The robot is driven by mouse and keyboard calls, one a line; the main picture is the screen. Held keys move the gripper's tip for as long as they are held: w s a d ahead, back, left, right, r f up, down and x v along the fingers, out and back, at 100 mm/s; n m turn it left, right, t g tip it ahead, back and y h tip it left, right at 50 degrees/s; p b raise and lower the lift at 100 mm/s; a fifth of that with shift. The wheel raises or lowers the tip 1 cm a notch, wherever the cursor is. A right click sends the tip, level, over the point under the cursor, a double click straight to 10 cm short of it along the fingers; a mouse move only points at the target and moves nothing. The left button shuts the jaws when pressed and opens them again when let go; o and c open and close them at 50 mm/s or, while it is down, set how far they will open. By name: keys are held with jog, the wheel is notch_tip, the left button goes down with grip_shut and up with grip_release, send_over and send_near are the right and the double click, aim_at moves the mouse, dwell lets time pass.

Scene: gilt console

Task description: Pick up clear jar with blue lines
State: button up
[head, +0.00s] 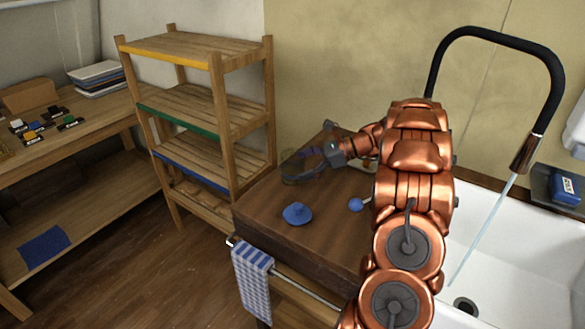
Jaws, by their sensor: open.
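My gripper (296,167) is open above the wooden counter, reaching left from my copper arm, its dark fingers spread apart. A faint see-through shape with bluish marks, apparently the clear jar with blue lines (311,152), shows at the fingers near the back left of the counter. It is small and partly covered by the gripper. I cannot tell whether the fingers touch it or how far they are around it.
A flat blue piece with a knob (297,214) lies on the counter (262,208). A blue ball-shaped thing (356,204) is beside my arm. A wooden shelf rack (203,97) stands left of the counter. A white sink (515,262) and black faucet (497,36) are right.

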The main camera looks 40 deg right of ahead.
jog(key=shift+x, duration=1.3)
jog(key=shift+c, duration=0.3)
jog(key=c, duration=1.5)
jog(key=shift+c, duration=0.2)
